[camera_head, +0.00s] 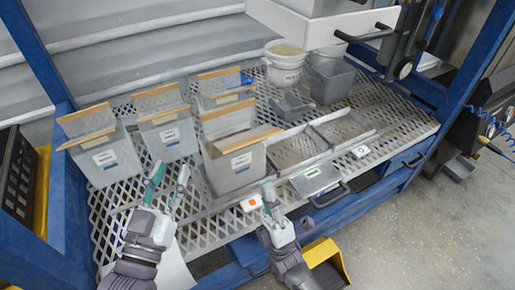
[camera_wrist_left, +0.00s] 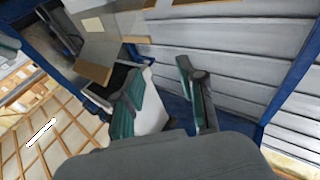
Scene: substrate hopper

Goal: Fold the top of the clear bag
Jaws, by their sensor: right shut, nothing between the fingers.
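Several clear, greyish bags with tan top strips and white labels stand upright on the mesh table; I cannot tell which one the task means. The front middle bag (camera_head: 236,172) has a long tan strip (camera_head: 248,139) slanting along its top. Another bag (camera_head: 108,160) stands at the left, and one (camera_head: 176,138) stands between them. My left gripper (camera_head: 168,181) is open and empty, in front of the bags; its spread fingers also show in the left wrist view (camera_wrist_left: 164,82). My right gripper (camera_head: 269,192) is shut and empty, just in front of the front middle bag's right corner.
White buckets (camera_head: 285,66) and a grey bin (camera_head: 332,82) stand at the back. Shallow metal trays (camera_head: 298,150) and a scale (camera_head: 315,178) lie right of the bags. A small white-and-orange item (camera_head: 250,204) lies near my right gripper. A blue frame (camera_head: 432,150) bounds the table.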

